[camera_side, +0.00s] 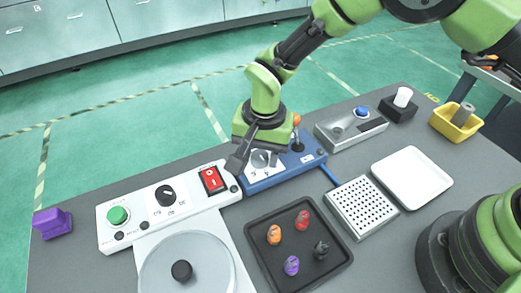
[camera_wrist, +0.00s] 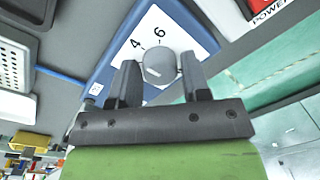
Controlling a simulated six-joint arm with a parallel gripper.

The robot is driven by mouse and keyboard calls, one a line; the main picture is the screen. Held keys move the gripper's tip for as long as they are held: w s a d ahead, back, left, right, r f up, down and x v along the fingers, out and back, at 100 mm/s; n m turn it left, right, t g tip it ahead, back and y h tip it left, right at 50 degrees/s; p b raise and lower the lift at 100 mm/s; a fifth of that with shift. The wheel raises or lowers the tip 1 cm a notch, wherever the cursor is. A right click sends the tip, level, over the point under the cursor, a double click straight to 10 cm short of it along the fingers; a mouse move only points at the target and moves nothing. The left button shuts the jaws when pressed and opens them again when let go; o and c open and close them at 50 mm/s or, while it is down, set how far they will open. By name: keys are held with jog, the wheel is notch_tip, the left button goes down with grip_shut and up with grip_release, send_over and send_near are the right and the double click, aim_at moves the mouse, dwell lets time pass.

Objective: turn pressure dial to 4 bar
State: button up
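The pressure dial is a round grey knob (camera_wrist: 160,66) on a white scale plate fixed to a blue panel (camera_side: 290,172). The figures 4 and 6 show beside the knob in the wrist view; the rest of the scale is hidden or out of frame. I cannot clearly read where the knob points. My gripper (camera_wrist: 159,75) has its two dark fingers apart, one on each side of the knob in the wrist view. I cannot tell whether they touch it. In the side view my gripper (camera_side: 251,153) hangs over the dial and partly covers it.
A white panel (camera_side: 145,238) with a green button, black knob and red switch (camera_side: 212,180) adjoins on the left. A black tray (camera_side: 262,250) of coloured pieces, a perforated block (camera_side: 360,207) and a white tray (camera_side: 411,178) lie in front and right. An orange-topped lever (camera_side: 297,130) stands close behind.

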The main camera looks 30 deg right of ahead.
jog(key=shift+o, duration=1)
notch_tip(320, 180, up, 10)
jog(key=shift+s+d, duration=0.2)
jog(key=shift+d, duration=0.05)
notch_tip(320, 180, up, 9)
jog(key=t+y, duration=0.1)
send_over(264, 155)
jog(key=s+d, duration=0.1)
jog(key=d, duration=0.4)
jog(key=s+d+r+n+t, duration=0.2)
jog(key=s+d+r, duration=0.4)
jog(key=r, duration=0.1)
jog(key=s+d+r+n+t, duration=0.1)
jog(key=s+d, duration=0.5)
jog(key=s, duration=0.6)
jog(key=r+t, duration=0.1)
jog(key=t, duration=0.1)
jog(key=shift+s+d+n+t+y, duration=0.2)
jog(key=shift+n+t+y, duration=0.1)
jog(key=shift+n+t, duration=0.1)
